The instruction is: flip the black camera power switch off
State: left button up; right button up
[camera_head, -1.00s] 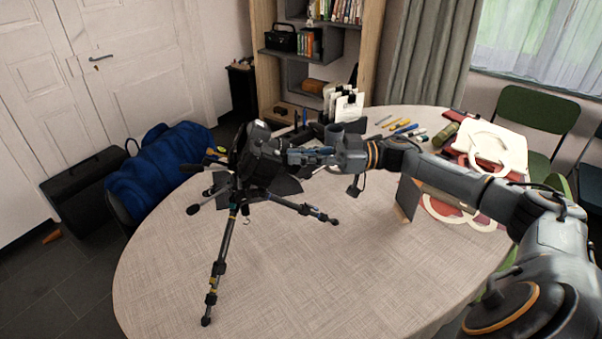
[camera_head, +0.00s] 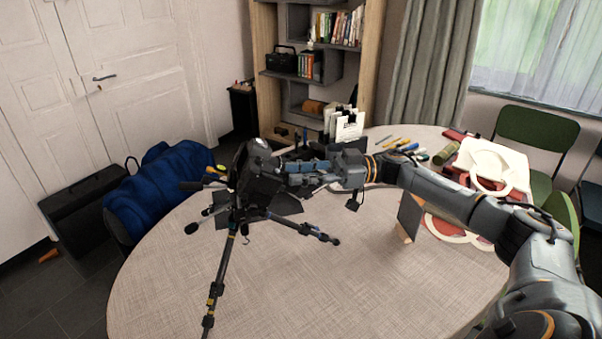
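The black camera (camera_head: 257,180) sits upright on top of a black tripod (camera_head: 219,272) whose legs are spread on the round table (camera_head: 330,290). My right gripper (camera_head: 290,172) reaches in from the right, its fingers at the camera's right side, touching or very close to it. I cannot make out the power switch; it is too small or hidden by the gripper. The finger gap is too small and dark to read. My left gripper is not in view.
Pens (camera_head: 398,144), a green cylinder (camera_head: 446,153) and white ring-shaped pieces (camera_head: 490,165) lie at the table's back right. A small upright panel (camera_head: 409,212) stands below my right arm. White cards (camera_head: 345,124) stand at the back. The table's front is clear.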

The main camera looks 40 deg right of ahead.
jog(key=v, duration=1.2)
jog(key=shift+r, duration=0.1)
